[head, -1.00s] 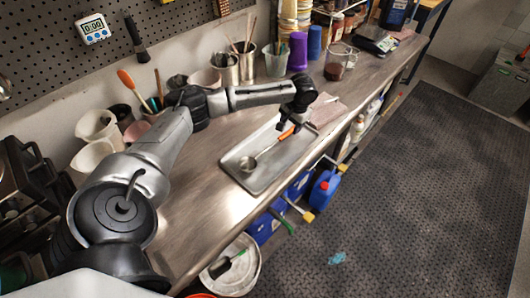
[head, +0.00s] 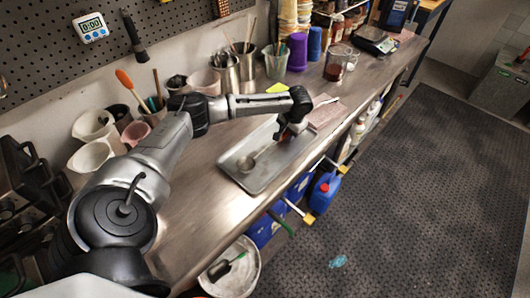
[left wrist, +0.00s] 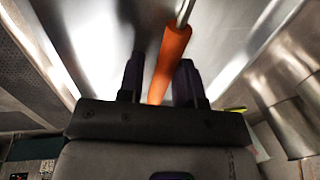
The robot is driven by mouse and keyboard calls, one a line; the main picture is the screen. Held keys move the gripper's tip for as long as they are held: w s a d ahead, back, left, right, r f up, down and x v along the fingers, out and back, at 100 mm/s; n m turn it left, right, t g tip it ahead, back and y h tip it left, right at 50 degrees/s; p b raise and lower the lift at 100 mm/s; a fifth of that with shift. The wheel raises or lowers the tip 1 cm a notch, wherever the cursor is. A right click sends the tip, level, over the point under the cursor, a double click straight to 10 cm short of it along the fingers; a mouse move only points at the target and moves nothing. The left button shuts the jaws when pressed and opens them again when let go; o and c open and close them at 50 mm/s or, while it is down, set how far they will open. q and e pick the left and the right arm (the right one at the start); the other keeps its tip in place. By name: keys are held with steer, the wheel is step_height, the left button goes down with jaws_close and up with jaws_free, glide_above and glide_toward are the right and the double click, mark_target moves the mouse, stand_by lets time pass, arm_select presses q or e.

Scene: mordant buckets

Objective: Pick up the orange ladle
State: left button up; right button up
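The ladle's steel bowl (head: 246,164) lies in the shallow metal tray (head: 262,180) on the bench in the head view. Its orange handle is mostly hidden by my left gripper there. My left gripper (head: 284,136) is over the right part of the tray, pointing down. In the left wrist view, the orange handle (left wrist: 170,52) runs between the two dark fingertips (left wrist: 160,78), with its steel shaft beyond. The fingers stand apart, and a narrow gap shows beside the handle on the left. Contact is not clear. My right gripper is not in view.
Pale jugs (head: 91,157) and pots of tools stand along the bench's back left. A glass beaker (head: 338,62) and a scale (head: 375,40) stand farther right. A pinkish cloth (head: 328,112) lies beyond the tray. The bench left of the tray is clear.

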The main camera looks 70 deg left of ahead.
arm_select(q)
steer(key=shift+s, duration=0.1)
jaws_close()
steer(key=shift+r, duration=0.1)
